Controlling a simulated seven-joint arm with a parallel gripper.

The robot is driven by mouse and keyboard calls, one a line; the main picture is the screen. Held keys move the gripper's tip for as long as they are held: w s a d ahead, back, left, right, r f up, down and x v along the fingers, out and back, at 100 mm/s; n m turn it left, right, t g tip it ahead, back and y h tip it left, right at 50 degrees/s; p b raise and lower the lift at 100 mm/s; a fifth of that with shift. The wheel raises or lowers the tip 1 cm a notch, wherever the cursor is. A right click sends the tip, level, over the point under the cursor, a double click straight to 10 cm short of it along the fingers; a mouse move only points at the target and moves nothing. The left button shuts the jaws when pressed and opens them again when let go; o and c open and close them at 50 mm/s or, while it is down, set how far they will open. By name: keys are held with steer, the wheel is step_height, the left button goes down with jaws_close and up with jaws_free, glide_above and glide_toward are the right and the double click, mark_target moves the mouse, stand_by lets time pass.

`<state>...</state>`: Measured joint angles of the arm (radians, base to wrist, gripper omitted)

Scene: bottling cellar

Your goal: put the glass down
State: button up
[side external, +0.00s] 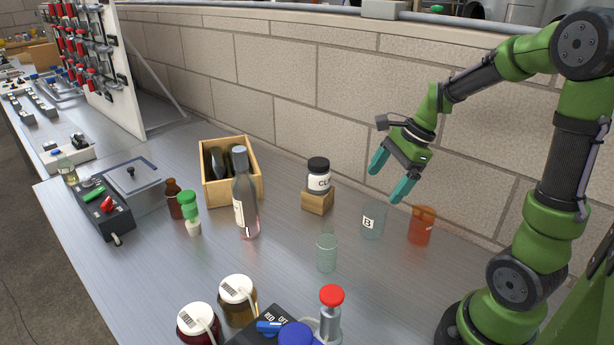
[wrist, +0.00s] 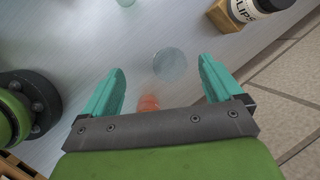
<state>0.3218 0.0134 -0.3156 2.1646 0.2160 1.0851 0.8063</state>
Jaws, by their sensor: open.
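My gripper (side external: 390,177) is open and empty, above the table and over the glass lettered B. A clear glass with a white B label (side external: 372,221) stands upright on the metal table. In the wrist view this round glass (wrist: 169,64) shows between the open fingers (wrist: 162,70), below them and apart from them. A plain greenish glass (side external: 327,253) stands nearer the front; its edge shows at the top of the wrist view (wrist: 126,2). An orange glass (side external: 421,226) stands to the right, partly hidden by my gripper in the wrist view (wrist: 148,102).
A white-labelled jar (side external: 318,176) sits on a wooden block (side external: 317,202) left of the B glass. A tall bottle (side external: 243,200) and a wooden crate (side external: 256,187) stand further left. Lidded jars (side external: 238,300) stand in front. A block wall (side external: 300,110) runs behind.

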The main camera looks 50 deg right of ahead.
steer(key=s+a+r+n+t, duration=0.1)
steer(key=s+a+r+n, duration=0.2)
steer(key=a+n, duration=0.5)
steer(key=s+a+r+n+t+h, duration=0.1)
steer(key=s+a+r+n, duration=0.3)
steer(key=a+n, duration=0.4)
steer(key=r+n+t, duration=0.1)
steer(key=n, duration=0.2)
steer(key=shift+r+t, duration=0.3)
steer(key=shift+r, duration=0.05)
